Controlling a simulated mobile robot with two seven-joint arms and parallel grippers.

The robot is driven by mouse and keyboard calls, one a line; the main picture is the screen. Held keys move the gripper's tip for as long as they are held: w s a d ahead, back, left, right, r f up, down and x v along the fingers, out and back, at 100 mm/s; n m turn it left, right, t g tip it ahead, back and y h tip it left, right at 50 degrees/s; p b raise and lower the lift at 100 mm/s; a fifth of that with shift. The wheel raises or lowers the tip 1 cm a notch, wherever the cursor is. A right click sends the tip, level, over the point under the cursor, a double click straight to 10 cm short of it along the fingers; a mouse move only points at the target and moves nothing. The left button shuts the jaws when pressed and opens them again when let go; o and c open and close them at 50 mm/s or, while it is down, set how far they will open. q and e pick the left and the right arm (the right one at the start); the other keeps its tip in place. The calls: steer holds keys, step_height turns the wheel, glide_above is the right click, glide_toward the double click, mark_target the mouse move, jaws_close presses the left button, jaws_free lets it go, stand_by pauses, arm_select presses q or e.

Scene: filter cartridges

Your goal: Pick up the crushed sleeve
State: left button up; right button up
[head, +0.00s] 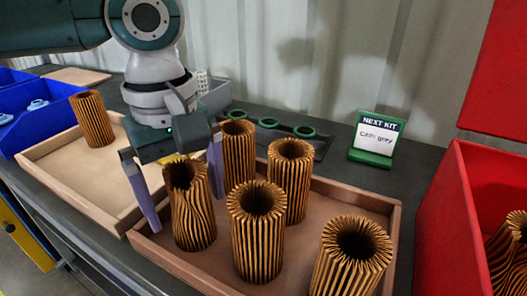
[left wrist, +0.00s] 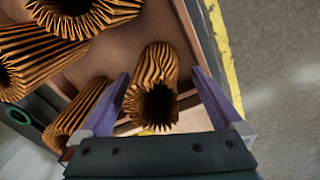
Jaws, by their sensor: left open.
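The crushed sleeve (head: 188,222) is a brown pleated cylinder with a pinched, buckled side. It stands upright at the left end of the right-hand tray (head: 185,269). My left gripper (head: 187,211) points down over it, open, with one purple finger on each side. My right gripper is not in view.
Several straight pleated sleeves (head: 256,235) stand close by in the same tray, one just behind the left gripper. A left tray (head: 60,160) holds one sleeve (head: 92,118). A red bin (head: 455,210), blue bins (head: 42,125), a green-ringed rack (head: 320,143) and a "NEXT KIT" sign (head: 376,140) surround them.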

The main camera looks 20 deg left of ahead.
arm_select(q)
steer(key=shift+c, duration=0.2)
steer(key=c, duration=1.2)
steer(key=shift+r, duration=0.1)
